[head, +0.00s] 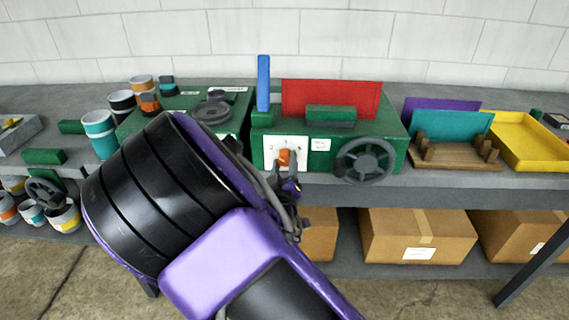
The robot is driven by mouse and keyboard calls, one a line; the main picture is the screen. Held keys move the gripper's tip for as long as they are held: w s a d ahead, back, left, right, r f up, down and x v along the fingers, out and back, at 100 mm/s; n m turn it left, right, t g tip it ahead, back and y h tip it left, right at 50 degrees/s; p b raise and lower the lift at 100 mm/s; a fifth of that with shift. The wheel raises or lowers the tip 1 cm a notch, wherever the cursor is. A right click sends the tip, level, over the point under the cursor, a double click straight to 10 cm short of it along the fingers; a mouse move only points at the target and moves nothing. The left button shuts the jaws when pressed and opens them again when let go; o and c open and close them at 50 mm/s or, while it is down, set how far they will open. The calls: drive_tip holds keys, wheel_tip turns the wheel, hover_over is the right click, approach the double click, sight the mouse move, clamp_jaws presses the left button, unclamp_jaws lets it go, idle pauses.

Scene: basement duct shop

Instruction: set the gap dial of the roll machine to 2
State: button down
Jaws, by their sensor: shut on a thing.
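The roll machine (385,133) is a green box on the bench with a dark handwheel (364,161) on its front right. Its gap dial is a white plate (300,146) at the front left with an orange knob (285,156). The marks on the plate are too small to read, so I cannot tell the setting. My gripper (286,176) is at the dial, shut on the orange knob. My arm covers much of the gripper and the machine's lower left corner.
A red sheet (330,95) and a blue bar (264,82) stand on the machine. A second green machine (228,125) with a dark disc is to the left, near several cups. A wooden rack (455,163) and yellow tray (528,140) are right. Cardboard boxes (415,235) sit below.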

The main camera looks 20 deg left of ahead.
drive_tip(key=shift+c, duration=1.7)
unclamp_jaws()
drive_tip(key=shift+s, duration=0.1)
drive_tip(key=p+v, duration=0.3)
drive_tip(key=v, duration=1.4)
drive_tip(key=shift+p, duration=0.3)
drive_tip(key=shift+s+d, duration=0.1)
